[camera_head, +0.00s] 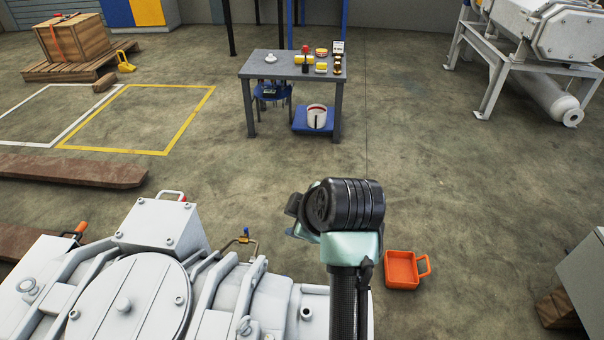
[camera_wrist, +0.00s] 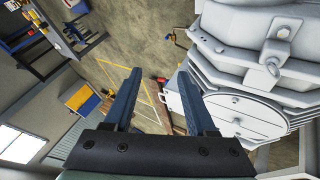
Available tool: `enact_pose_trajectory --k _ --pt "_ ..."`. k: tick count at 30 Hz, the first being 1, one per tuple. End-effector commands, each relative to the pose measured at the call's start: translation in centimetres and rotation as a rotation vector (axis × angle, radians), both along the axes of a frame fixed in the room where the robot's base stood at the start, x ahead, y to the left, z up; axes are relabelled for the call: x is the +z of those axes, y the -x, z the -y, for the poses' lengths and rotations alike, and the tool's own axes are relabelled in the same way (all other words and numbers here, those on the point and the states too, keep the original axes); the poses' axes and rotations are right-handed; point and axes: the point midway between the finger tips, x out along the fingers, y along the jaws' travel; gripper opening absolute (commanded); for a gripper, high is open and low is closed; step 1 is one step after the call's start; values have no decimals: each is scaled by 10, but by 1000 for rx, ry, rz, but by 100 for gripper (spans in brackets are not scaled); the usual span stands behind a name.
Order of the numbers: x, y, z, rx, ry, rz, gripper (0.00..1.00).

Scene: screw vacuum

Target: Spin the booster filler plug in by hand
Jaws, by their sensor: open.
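The white vacuum pump machine (camera_head: 230,300) fills the lower left of the head view, with a large round cover (camera_head: 130,300). A short upright stub with a dark top (camera_head: 306,313) stands on its right part; I cannot tell whether this is the filler port. I cannot make out the filler plug in either view. My gripper (camera_wrist: 160,70) is open and empty in the wrist view, its two blue fingers spread apart. It is in the air beside the machine, whose white body (camera_wrist: 245,110) shows to its right. My arm hides part of the machine in the head view.
A grey worktable (camera_head: 290,68) with several small items stands at the back. An orange open box (camera_head: 403,270) lies on the floor right of my arm. A brown beam (camera_head: 75,170) lies at left. The middle floor is clear.

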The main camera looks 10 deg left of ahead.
Motion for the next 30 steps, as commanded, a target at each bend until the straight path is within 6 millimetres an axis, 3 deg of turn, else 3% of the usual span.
enact_pose_trajectory --k 13,19,30 --pt "69 -27 2 -202 -144 238 57" --pt "80 -29 3 -228 -167 270 57" --pt "80 -29 3 -229 -167 270 57"
